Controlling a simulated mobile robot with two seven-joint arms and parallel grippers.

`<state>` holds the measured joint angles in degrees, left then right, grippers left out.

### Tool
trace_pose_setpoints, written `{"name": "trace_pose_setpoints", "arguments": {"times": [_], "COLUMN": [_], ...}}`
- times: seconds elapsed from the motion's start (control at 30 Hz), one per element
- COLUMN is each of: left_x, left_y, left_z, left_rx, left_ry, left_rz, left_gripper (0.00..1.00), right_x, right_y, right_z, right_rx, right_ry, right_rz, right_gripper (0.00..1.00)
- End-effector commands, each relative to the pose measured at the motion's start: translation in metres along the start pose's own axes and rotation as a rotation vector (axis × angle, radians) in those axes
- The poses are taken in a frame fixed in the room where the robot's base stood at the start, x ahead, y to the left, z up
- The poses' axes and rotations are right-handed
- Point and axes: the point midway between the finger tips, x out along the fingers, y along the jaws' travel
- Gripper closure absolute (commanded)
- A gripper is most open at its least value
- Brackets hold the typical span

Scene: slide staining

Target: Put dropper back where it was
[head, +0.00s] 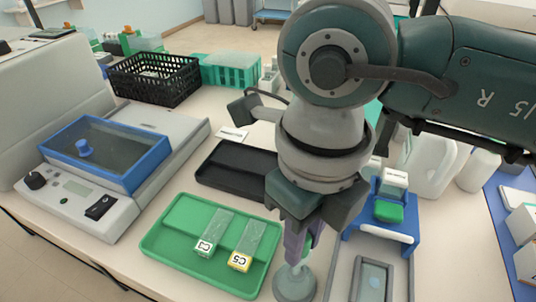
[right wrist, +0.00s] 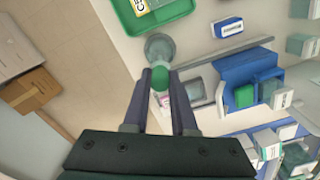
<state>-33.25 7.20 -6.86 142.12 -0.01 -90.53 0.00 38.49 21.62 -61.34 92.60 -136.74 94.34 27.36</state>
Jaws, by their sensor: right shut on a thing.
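My right gripper (head: 298,250) points down at the front of the table, shut on the dropper. The dropper's green bulb (right wrist: 160,78) shows between the two fingertips in the right wrist view. In the head view the fingers hide most of it. A round grey holder (head: 294,285) stands directly below the fingers, and it also shows just beyond the bulb in the right wrist view (right wrist: 160,47). I cannot tell whether the dropper's tip is inside the holder. My left gripper is not in view.
A green tray (head: 165,240) with two labelled slides lies left of the holder. A black tray (head: 215,180) lies behind it. A grey tray (head: 340,275) and a blue rack (head: 355,220) stand to the right. A blue-lidded device (head: 160,150) is at left.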

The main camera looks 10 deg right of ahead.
Motion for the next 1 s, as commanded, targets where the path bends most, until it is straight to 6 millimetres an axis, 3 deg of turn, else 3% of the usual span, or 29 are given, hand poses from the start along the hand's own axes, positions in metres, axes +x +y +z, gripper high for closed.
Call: {"name": "trace_pose_setpoints", "arguments": {"times": [0.3,0.87,0.9,1.0], "left_x": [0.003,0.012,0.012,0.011], "left_y": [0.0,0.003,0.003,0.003], "left_z": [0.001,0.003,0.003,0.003], "left_rx": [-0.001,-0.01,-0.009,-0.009], "left_ry": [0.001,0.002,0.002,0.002], "left_rz": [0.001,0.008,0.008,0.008], "left_gripper": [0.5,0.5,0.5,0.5], "right_x": [0.039,0.05,0.05,0.048], "right_y": [0.0,0.0,0.0,0.0], "right_z": [-0.001,0.0,0.0,0.0], "right_rx": [-0.001,-0.001,-0.001,-0.001], "right_ry": [0.002,0.0,0.0,0.0], "right_rz": [0.0,0.0,0.0,0.0], "right_gripper": [1.0,1.0,0.74,0.63]}}
